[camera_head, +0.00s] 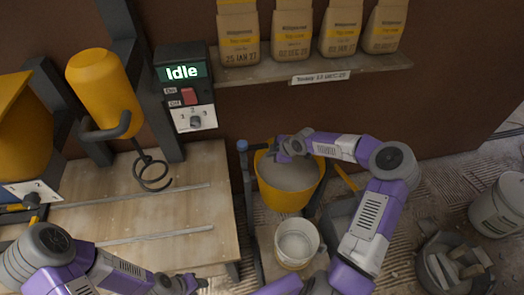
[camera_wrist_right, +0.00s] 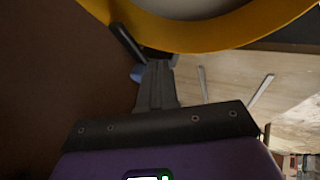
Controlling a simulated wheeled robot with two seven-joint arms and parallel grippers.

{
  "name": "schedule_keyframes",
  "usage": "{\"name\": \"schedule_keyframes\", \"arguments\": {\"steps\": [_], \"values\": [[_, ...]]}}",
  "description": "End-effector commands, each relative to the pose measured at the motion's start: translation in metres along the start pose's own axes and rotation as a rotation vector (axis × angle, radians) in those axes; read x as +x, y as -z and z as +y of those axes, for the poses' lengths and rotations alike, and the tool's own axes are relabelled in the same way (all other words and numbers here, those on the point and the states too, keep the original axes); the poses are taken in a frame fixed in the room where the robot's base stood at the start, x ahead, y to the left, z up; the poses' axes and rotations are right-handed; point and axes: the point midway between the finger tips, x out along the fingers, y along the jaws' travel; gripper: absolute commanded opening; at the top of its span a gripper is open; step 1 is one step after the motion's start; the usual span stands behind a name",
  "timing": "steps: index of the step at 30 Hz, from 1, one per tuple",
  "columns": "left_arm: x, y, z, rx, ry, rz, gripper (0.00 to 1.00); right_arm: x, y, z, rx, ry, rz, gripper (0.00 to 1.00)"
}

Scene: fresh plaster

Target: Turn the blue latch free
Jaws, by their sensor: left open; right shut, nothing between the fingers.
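A small blue latch (camera_head: 242,145) sits at the top of a dark post, left of the yellow tub (camera_head: 285,200). In the right wrist view, a bit of blue (camera_wrist_right: 136,73), likely this latch, shows just left of my fingertips, partly hidden. The tub's yellow rim (camera_wrist_right: 215,35) crosses the top of that view. My right gripper (camera_head: 279,152) is shut and empty at the tub's far rim, right of the latch; I cannot tell whether it touches the rim. My left gripper (camera_head: 190,284) is low at the front of the wooden bench, away from the latch, open.
A wooden bench (camera_head: 100,215) with two metal rails lies left of the tub. A yellow mixer (camera_head: 103,80) with a spiral whisk hangs above it. A control box (camera_head: 183,75) reads "Idle". A white bucket (camera_head: 297,243) stands in front of the tub. Bags line the shelf (camera_head: 340,68).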

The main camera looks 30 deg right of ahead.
Motion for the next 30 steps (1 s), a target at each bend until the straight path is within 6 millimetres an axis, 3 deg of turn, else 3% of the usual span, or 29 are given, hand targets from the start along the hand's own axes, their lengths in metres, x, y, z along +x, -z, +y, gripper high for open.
{"name": "schedule_keyframes", "arguments": {"steps": [1,9,18,30], "values": [[0.006,0.0,-0.002,0.0,0.0,0.0,0.43,0.015,-0.001,-0.002,0.002,0.003,0.002,0.0],[0.02,0.001,-0.008,0.0,0.0,0.0,0.43,0.072,0.0,-0.001,0.005,0.001,0.003,0.0],[0.022,0.001,-0.008,0.0,0.0,0.0,0.43,0.082,0.001,0.029,0.005,-0.001,0.002,0.0],[0.023,0.001,-0.009,0.0,0.0,0.0,0.43,0.084,0.0,0.035,0.005,0.001,0.001,0.0]]}}
